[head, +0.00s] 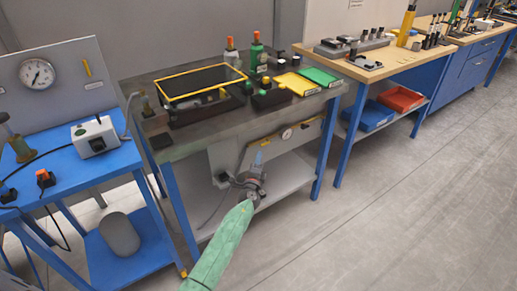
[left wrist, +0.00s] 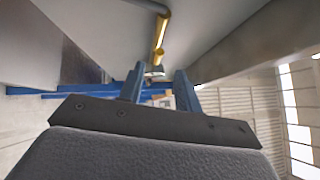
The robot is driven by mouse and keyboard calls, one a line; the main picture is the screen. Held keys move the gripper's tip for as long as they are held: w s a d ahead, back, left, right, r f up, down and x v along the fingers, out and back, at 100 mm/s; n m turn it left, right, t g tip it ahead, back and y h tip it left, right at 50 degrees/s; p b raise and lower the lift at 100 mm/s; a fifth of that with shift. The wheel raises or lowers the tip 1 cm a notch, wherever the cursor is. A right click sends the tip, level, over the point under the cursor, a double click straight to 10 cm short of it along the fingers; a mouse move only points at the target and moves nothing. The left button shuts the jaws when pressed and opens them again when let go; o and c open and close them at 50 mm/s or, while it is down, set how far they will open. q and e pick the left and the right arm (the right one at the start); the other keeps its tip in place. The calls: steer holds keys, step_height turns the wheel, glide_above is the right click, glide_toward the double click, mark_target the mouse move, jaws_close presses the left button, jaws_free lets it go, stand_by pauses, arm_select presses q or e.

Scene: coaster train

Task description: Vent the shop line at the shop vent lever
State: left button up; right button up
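My left gripper (head: 258,157) reaches under the middle table, in front of a grey panel (head: 228,157). In the left wrist view its two fingers (left wrist: 159,84) stand apart with nothing between them. A yellow bar or lever (left wrist: 160,32) lies beyond the fingertips there, roughly in line with the gap; I see no contact. In the head view the panel carries a round gauge (head: 286,134) and a small yellow part (head: 309,128) right of the gripper. I cannot read which is the shop vent lever. My right gripper is not seen.
The table top (head: 190,143) overhangs the panel, and a lower shelf (head: 285,178) lies beneath. Blue table legs (head: 326,148) stand at the sides. A blue bench (head: 80,172) with a white box (head: 94,138) is at left. The floor at right is clear.

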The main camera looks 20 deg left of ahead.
arm_select(q)
steer(key=w, duration=0.7)
steer(key=shift+w+a+r+h+p, duration=0.25)
steer(key=shift+w+r+h+p, duration=0.1)
steer(key=shift+r+h+p, duration=0.1)
jaws_close()
